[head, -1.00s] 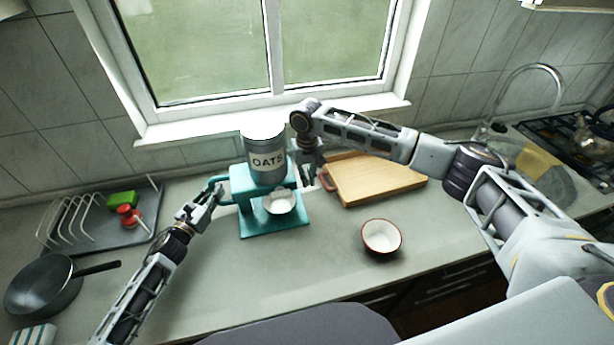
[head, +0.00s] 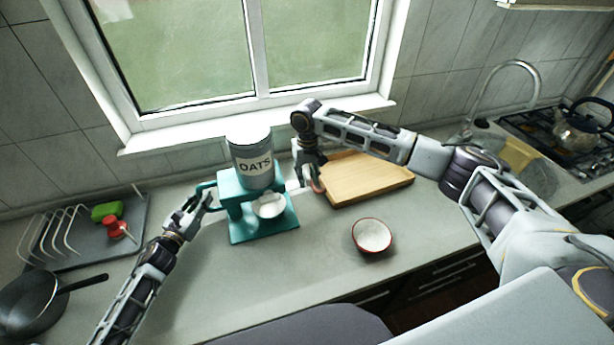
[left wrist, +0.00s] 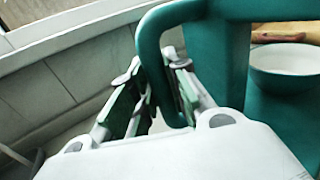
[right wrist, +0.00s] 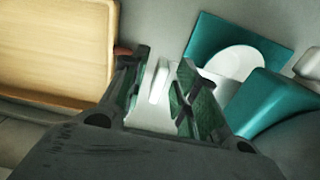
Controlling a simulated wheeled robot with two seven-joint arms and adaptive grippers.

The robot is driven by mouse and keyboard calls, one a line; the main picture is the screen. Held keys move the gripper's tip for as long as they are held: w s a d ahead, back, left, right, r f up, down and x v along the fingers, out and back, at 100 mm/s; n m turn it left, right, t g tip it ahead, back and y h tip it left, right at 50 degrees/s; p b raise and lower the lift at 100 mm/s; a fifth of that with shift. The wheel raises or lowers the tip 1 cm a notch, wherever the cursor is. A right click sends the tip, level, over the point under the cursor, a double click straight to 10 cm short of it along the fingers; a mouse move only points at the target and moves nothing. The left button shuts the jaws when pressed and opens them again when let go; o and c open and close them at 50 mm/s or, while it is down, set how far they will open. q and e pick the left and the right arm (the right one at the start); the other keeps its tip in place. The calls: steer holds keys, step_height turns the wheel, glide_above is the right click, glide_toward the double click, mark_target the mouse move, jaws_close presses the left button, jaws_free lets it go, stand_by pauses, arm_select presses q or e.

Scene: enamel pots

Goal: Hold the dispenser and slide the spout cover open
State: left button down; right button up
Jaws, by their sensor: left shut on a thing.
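The teal dispenser (head: 234,185) stands on the counter with a grey canister labelled OATS (head: 252,160) on top. My left gripper (head: 200,198) is shut on its teal side handle (left wrist: 152,50), which shows between the fingers in the left wrist view. A white spout-cover strip (head: 292,186) sticks out on the dispenser's right side. My right gripper (head: 310,186) is beside it, fingers apart, with a white tab (right wrist: 158,82) between them in the right wrist view. A white bowl (head: 269,207) sits on the dispenser's base, under the spout.
A wooden board (head: 365,180) lies close behind and right of my right gripper. A red-rimmed white bowl (head: 373,236) stands front right. A dish rack (head: 75,238) and dark pan (head: 30,305) are at the left. The counter's front middle is clear.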

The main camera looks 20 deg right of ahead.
stand_by(0.3)
step_height(320, 180, up, 12)
stand_by(0.8)
arm_select(q)
steer(key=c, duration=1.3)
jaws_free()
steer(key=shift+s+a, duration=0.1)
steer(key=shift+s, duration=0.05)
steer(key=v, duration=1.1)
steer(key=shift+s+a, duration=0.2)
steer(key=shift+s, duration=0.05)
